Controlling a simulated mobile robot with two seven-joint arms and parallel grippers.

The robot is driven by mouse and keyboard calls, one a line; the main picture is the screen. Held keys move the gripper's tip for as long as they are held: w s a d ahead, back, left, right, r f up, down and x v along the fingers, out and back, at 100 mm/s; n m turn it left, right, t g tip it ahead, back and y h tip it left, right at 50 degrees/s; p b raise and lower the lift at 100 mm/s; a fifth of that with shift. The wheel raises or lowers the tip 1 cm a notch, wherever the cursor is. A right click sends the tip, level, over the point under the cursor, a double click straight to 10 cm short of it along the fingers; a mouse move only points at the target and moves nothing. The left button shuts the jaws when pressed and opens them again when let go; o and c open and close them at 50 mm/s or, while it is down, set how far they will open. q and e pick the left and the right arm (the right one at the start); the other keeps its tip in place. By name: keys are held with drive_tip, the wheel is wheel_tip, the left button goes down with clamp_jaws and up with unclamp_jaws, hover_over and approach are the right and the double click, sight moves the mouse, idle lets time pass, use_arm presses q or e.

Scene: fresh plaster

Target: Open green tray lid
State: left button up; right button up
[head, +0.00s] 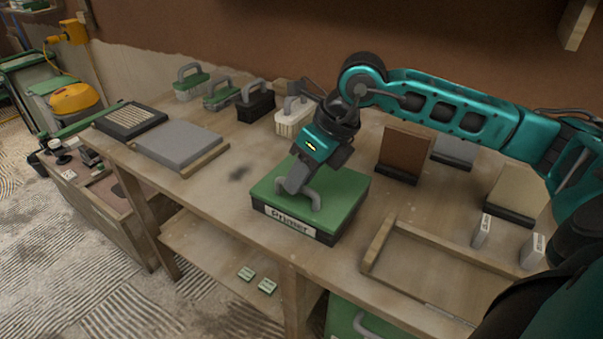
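The green tray lid (345,190) lies flat on a dark tray (327,238) with a "Primer" label, in the middle of the bench in the head view. The lid looks closed. A grey handle (316,201) stands up from the lid. My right gripper (300,188) reaches down over the lid from the right, with its fingers at the handle. The fingers partly hide the handle, and I cannot tell whether they are closed on it. My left gripper is not in view.
Several handled blocks (255,103) stand along the back of the bench (210,205). A grey slab (180,144) lies at left. A brown board (405,150) stands upright behind the tray at right. A wooden frame (378,243) lies at front right.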

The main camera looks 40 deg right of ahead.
clamp_jaws()
drive_tip(key=shift+r, duration=0.1)
idle(0.3)
